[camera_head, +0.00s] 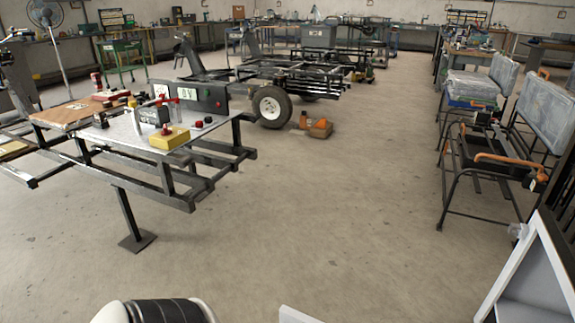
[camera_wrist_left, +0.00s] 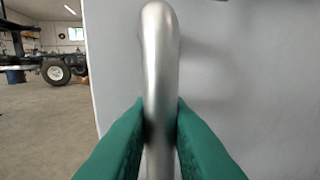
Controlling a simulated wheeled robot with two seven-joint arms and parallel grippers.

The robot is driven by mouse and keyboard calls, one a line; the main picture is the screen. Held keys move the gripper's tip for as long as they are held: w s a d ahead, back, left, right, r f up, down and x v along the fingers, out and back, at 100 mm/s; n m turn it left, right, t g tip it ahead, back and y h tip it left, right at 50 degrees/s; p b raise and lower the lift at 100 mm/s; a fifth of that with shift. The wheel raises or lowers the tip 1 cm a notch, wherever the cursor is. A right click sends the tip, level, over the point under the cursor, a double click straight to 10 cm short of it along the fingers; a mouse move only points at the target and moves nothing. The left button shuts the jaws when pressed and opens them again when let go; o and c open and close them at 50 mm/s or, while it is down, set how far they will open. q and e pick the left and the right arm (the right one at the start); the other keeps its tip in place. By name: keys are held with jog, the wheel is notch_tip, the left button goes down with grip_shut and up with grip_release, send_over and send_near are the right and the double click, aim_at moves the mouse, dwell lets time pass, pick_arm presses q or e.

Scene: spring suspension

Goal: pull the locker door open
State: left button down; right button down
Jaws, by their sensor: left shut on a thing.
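A silver, rounded bar handle (camera_wrist_left: 160,70) stands upright in the middle of the left wrist view, in front of a plain grey door panel (camera_wrist_left: 255,80). My left gripper (camera_wrist_left: 160,120) has its two green fingers closed on the handle, one on each side. In the head view a white-edged cabinet part with a grey inner face (camera_head: 530,270) shows at the bottom right corner, cut off by the frame. A small white edge (camera_head: 297,314) shows at the bottom; I cannot tell what it belongs to. My right gripper is not in view.
A metal frame bench (camera_head: 190,140) with a yellow box and control panel stands at the left. A wheeled chassis (camera_head: 290,85) is behind it. Chairs with orange armrests (camera_head: 490,150) stand at the right. The concrete floor (camera_head: 340,210) between them is clear.

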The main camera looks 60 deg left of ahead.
pick_arm(q)
jog(key=c, duration=1.4)
grip_release()
